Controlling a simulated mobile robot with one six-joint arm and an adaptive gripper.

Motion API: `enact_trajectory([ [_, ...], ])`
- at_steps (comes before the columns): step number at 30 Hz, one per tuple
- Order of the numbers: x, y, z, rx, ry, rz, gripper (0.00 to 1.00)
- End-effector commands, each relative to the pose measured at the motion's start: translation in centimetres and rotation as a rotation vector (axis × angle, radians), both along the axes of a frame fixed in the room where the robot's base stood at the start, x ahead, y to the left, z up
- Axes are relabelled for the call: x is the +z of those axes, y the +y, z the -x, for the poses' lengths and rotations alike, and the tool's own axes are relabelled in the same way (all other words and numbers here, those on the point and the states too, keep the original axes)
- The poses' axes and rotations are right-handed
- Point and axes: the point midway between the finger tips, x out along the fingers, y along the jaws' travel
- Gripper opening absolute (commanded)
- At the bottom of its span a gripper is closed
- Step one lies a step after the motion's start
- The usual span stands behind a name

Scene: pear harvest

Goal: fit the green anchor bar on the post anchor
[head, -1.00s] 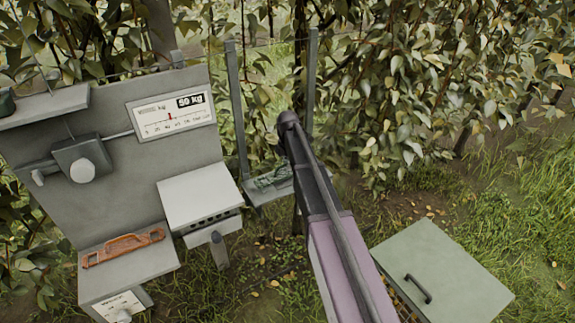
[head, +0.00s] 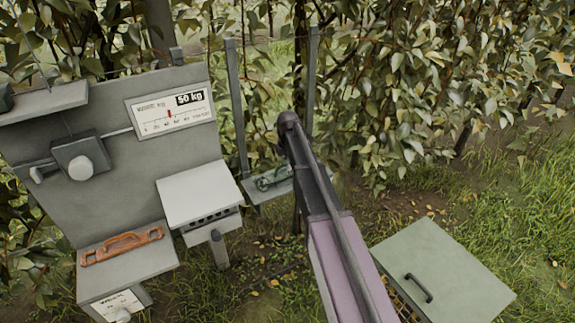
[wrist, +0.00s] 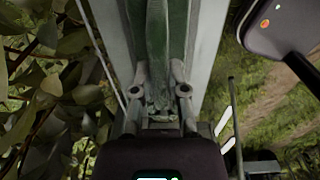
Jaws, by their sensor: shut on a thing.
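My gripper (wrist: 159,90) shows in the wrist view, its fingers close together on a narrow green piece, which I take as the green anchor bar (wrist: 168,30). The bar runs up the picture, in front of a grey surface. Whether it touches that surface is unclear. In the head view my gripper is hidden, with my arm in front. A green handle-shaped piece (head: 272,178) shows there at a small grey shelf (head: 262,196) between two grey posts. I cannot tell which part is the post anchor.
At left stands a grey weighing station (head: 120,190) with a 50 kg dial (head: 172,112) and an orange handled bar (head: 122,246) on its lower ledge. A grey-green lidded box (head: 445,270) stands at lower right. Leafy branches (head: 410,90) crowd behind the posts.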

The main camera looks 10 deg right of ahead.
Motion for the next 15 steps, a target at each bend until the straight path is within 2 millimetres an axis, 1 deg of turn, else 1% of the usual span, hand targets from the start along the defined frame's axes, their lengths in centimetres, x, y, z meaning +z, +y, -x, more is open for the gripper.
enact_trajectory([
  [15, -0.48, 0.0, 0.0, 0.0, 0.0, 0.0, 0.0],
])
